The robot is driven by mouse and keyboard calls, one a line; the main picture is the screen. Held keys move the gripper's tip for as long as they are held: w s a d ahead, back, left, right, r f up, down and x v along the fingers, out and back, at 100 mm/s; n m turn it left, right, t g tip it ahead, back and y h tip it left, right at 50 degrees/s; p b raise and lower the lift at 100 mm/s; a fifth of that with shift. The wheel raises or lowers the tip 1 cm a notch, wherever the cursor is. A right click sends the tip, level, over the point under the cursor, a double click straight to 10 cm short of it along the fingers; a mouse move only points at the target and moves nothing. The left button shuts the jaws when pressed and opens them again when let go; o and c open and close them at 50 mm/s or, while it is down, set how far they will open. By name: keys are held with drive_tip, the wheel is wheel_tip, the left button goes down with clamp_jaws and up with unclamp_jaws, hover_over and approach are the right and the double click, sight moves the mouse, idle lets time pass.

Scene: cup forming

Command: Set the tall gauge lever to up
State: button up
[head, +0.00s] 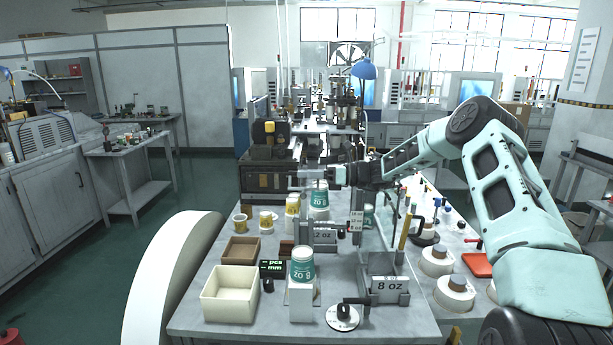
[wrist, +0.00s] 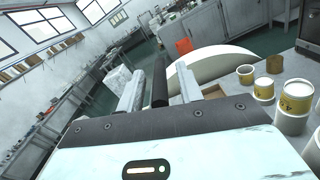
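My gripper (head: 300,180) is held above the far part of the table, pointing left, over the stacked green-and-white cups. In the wrist view its two grey fingers (wrist: 160,88) stand apart. A dark upright bar shows between them; I cannot tell if it lies in the gap or behind. I cannot make out for sure which part is the tall gauge lever. A grey stand with a 12 oz plate (head: 322,236) has a small black knob at its right side. A black handle (head: 268,285) stands by the dark display.
A cream bin (head: 229,296) and brown tray (head: 241,249) are at front left. A cup stack (head: 302,264) stands on a white block. An 8 oz holder (head: 388,287) and white disc (head: 342,318) are at front. Yellow-banded cups (wrist: 294,98) stand on the table.

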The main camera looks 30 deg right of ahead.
drive_tip(key=b+v, duration=0.6)
drive_tip(key=v, duration=1.1)
